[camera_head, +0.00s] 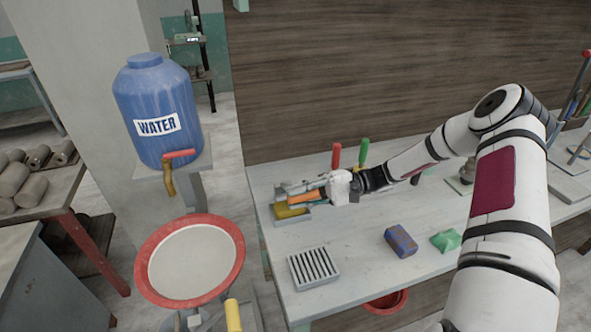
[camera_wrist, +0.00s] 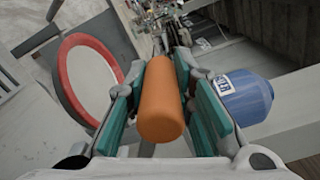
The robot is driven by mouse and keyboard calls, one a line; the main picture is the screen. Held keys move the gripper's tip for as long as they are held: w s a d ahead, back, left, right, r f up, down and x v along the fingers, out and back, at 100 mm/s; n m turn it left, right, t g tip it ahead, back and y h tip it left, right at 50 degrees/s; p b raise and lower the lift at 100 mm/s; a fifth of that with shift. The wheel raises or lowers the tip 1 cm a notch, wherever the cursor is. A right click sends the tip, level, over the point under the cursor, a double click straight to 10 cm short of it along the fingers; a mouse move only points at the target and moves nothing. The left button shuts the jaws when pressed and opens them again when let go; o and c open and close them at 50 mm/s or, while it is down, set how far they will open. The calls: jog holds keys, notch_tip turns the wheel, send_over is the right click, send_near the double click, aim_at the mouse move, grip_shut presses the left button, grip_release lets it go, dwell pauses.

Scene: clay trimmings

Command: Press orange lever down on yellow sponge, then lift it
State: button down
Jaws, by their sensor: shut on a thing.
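The orange lever (camera_head: 305,197) sits above the yellow sponge (camera_head: 293,212), which lies in a grey tray (camera_head: 278,221) at the left end of the bench. My gripper (camera_head: 318,193) is shut on the orange lever from the right. In the wrist view the orange lever (camera_wrist: 161,100) fills the middle, between the teal pads of my gripper (camera_wrist: 160,105). I cannot tell whether the lever touches the sponge. The sponge is hidden in the wrist view.
A slotted grey rack (camera_head: 313,268), a blue block (camera_head: 401,241) and a green block (camera_head: 446,241) lie on the bench (camera_head: 360,270). Red (camera_head: 336,156) and green (camera_head: 362,152) handles stand behind my gripper. A blue water jug (camera_head: 158,100) and red-rimmed basin (camera_head: 190,262) stand left.

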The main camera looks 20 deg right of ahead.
jog(key=s+f+n, duration=0.2)
jog(key=s+f, duration=0.1)
jog(key=f, duration=0.5)
jog(key=shift+s+n, duration=0.2)
jog(key=shift+n, duration=0.2)
jog(key=shift+f, duration=0.1)
jog(key=c, duration=1.4)
grip_release()
jog(key=shift+o, duration=0.2)
jog(key=shift+d, duration=0.1)
jog(key=d, duration=1.2)
